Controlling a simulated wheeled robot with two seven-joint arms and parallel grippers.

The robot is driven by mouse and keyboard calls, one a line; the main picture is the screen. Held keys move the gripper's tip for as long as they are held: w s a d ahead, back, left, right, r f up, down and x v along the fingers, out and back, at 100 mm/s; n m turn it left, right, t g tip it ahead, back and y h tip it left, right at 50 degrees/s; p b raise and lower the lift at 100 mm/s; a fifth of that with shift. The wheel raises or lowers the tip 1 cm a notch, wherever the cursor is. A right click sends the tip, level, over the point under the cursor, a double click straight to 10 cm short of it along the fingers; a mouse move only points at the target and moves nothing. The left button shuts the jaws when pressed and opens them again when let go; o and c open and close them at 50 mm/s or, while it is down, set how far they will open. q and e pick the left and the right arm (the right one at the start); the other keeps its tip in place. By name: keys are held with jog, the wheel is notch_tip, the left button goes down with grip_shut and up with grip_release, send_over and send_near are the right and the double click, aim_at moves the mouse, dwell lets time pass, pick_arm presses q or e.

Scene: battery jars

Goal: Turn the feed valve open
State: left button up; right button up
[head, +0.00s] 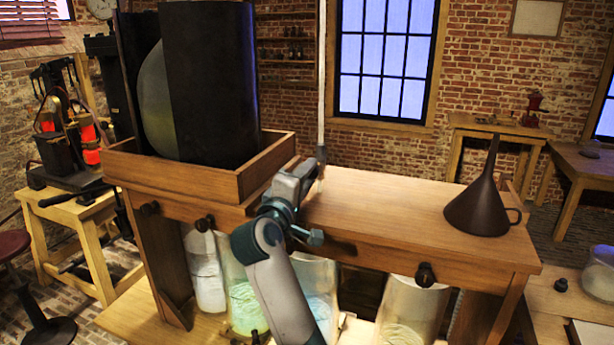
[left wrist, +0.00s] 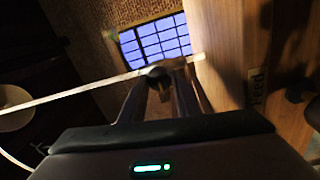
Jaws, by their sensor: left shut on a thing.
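My left gripper (head: 318,162) is above the wooden bench top, at the lower end of a thin pale upright pipe (head: 321,80). In the left wrist view its two fingers (left wrist: 165,90) come together on a small dark, rounded piece with a brownish part beside it, which I take to be the feed valve (left wrist: 155,71). The pale pipe crosses the picture just behind the fingertips. A "Feed" label (left wrist: 257,85) is on the wood to the right. The fingers hide much of the valve, so its angle cannot be told. My right gripper is not in view.
A wooden tray (head: 270,165) with a large dark cylinder (head: 213,85) stands left of my gripper. A dark funnel (head: 483,208) stands at the bench's right. Glass jars (head: 410,310) stand below, and dark knobs (head: 425,275) stick out in front. The middle bench top is clear.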

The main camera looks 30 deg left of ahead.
pick_arm(q)
jog(key=shift+r, duration=0.2)
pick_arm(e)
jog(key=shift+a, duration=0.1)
pick_arm(q)
jog(key=o, duration=0.9)
jog(key=shift+c, duration=0.2)
jog(key=shift+o, duration=0.8)
jog(key=shift+w+f, duration=0.1)
jog(key=shift+f, duration=0.05)
jog(key=shift+f, duration=0.1)
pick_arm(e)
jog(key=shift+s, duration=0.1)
